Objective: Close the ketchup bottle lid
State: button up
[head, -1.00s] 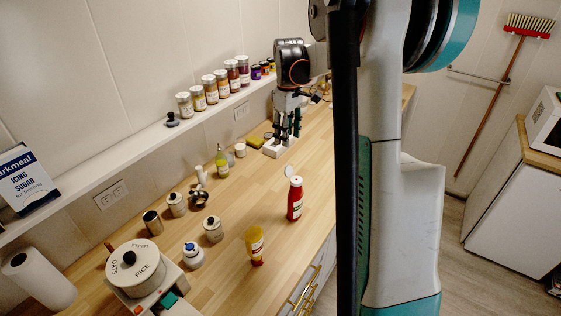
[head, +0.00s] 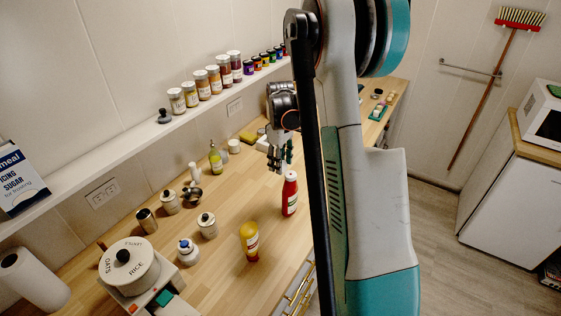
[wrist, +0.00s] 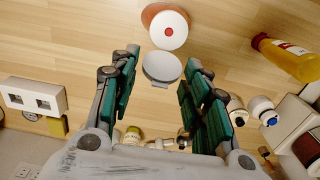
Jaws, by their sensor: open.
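The ketchup bottle (head: 289,197) is red and stands upright on the wooden counter. The wrist view looks down on its round white top (wrist: 172,22) with a red spot at the centre, and a bit of red body (wrist: 151,11) shows beside it. Its pale round flip lid (wrist: 160,66) hangs open on the side facing my gripper. My gripper (head: 278,166) is just left of and above the bottle top in the head view. In the wrist view my gripper (wrist: 160,75) has its fingers apart, with the lid visible between them and no grip on it.
A yellow mustard bottle (head: 249,242) stands nearer, left of the ketchup. Several canisters and a green-yellow bottle (head: 215,159) stand toward the wall. A shelf (head: 95,148) with jars runs along the wall. Counter around the ketchup is clear.

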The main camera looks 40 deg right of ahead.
jog(key=c, duration=0.8)
